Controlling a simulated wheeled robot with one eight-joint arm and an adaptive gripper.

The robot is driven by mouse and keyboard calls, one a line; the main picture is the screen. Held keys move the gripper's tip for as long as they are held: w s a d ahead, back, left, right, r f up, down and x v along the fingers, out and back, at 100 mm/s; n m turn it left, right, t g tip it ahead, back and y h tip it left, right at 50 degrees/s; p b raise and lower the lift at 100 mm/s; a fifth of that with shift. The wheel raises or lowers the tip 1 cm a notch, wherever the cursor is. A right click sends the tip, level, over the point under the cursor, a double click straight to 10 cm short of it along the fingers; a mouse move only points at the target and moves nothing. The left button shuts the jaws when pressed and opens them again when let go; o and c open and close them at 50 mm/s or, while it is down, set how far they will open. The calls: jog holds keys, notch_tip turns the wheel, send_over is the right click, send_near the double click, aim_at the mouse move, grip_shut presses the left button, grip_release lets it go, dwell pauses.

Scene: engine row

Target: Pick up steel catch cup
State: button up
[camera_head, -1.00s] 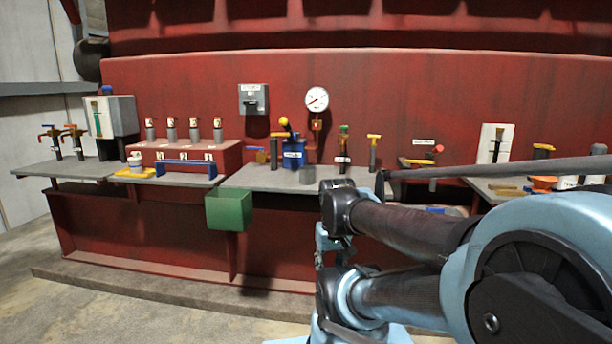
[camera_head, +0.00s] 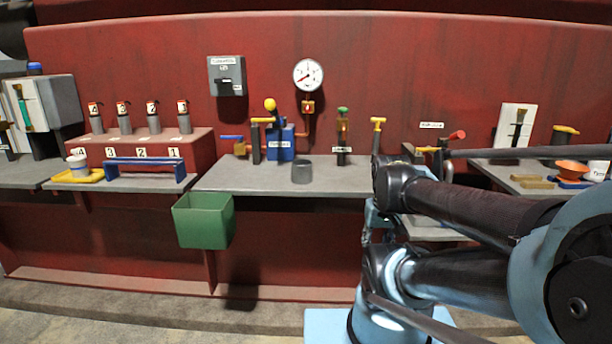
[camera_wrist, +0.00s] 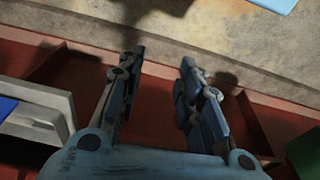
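The steel catch cup (camera_head: 302,173) is a small grey cylinder. It stands upright on the grey shelf (camera_head: 240,180), near its front edge, below the gauge in the head view. My gripper (camera_wrist: 162,62) shows in the wrist view with its two fingers spread apart and nothing between them. It faces the floor and the red base, and the cup does not show there. In the head view my arm fills the right side, right of the cup and apart from it; the gripper itself cannot be made out there.
A green bin (camera_head: 204,221) hangs at the shelf front, left of the cup. Behind the cup stand a blue pump (camera_head: 281,140), a green-topped valve (camera_head: 342,135) and a yellow-handled valve (camera_head: 377,135). A blue rail (camera_head: 146,168) fronts the numbered bottles. The shelf around the cup is clear.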

jog(key=shift+o, duration=1.4)
jog(key=o, duration=0.9)
notch_tip(320, 180, up, 2)
jog(key=shift+a+r+n, duration=0.1)
jog(key=shift+n, duration=0.2)
notch_tip(320, 180, up, 26)
jog(key=n+g, duration=0.2)
jog(key=n, duration=1.4)
send_over(302, 167)
jog(key=w, duration=0.4)
jog(key=shift+s+f, duration=0.15)
jog(key=shift+f, duration=8.25)
